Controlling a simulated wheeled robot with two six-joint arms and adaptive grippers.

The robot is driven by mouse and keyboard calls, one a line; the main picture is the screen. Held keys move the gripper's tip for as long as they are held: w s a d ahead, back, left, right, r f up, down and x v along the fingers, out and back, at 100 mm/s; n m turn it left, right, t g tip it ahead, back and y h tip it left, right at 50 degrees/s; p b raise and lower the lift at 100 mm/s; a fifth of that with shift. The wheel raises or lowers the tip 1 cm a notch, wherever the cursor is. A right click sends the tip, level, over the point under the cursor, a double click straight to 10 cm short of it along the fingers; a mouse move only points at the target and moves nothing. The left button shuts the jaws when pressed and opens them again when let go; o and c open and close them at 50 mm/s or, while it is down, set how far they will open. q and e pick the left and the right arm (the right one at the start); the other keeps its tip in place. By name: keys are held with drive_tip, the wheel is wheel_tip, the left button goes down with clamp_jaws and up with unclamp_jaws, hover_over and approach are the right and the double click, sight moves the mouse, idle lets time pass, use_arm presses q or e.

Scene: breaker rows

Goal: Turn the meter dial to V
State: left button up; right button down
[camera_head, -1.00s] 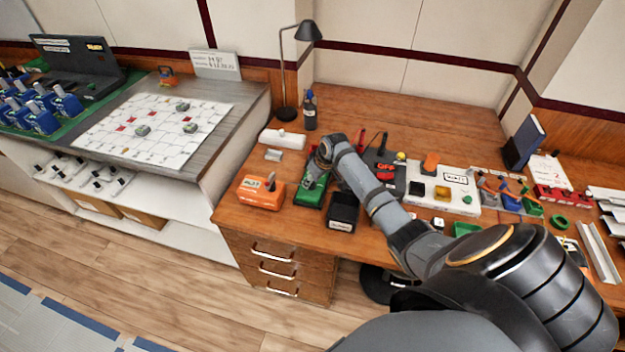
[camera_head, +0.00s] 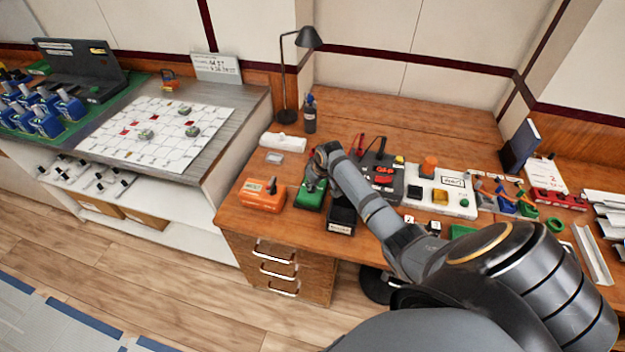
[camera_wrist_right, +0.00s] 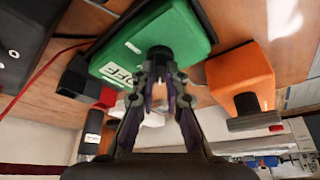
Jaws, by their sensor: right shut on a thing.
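The green meter (camera_head: 309,197) lies on the wooden desk, left of a black box. In the right wrist view the green meter (camera_wrist_right: 165,38) shows a white label reading OFF. Its black round dial (camera_wrist_right: 160,56) stands at the near edge of the green face in that view. My right gripper (camera_wrist_right: 162,78) is shut on the dial, its fingers on either side of it. In the head view the right gripper (camera_head: 315,184) is over the meter and partly covers the face. Which mark the dial points to cannot be told. My left gripper is not in view.
An orange box (camera_head: 262,197) with a dark handle stands close left of the meter. A black box (camera_head: 342,215) stands close on the right. A red lead (camera_wrist_right: 45,66) runs nearby in the wrist view. A black lamp (camera_head: 287,80) stands behind.

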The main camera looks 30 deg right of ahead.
drive_tip(key=m+p, duration=0.1)
drive_tip(key=m+h+p, duration=0.1)
drive_tip(key=shift+a+r+m+p, duration=0.15)
drive_tip(key=shift+r+m+p, duration=0.15)
drive_tip(key=shift+m+p, duration=0.1)
drive_tip(key=m+h+p, duration=0.1)
drive_tip(key=m, duration=0.1)
drive_tip(key=shift+w+f+m+p, duration=0.1)
drive_tip(key=shift+f+m+p, duration=0.05)
drive_tip(key=shift+m+p, duration=0.15)
drive_tip(key=shift+a+f+m+g+h, duration=0.1)
drive_tip(key=shift+m+g+h, duration=0.3)
drive_tip(key=shift+m, duration=0.7)
drive_tip(key=shift+m+g, duration=0.3)
drive_tip(key=shift+m, duration=0.7)
drive_tip(key=shift+h, duration=0.4)
drive_tip(key=c, duration=1.4)
unclamp_jaws()
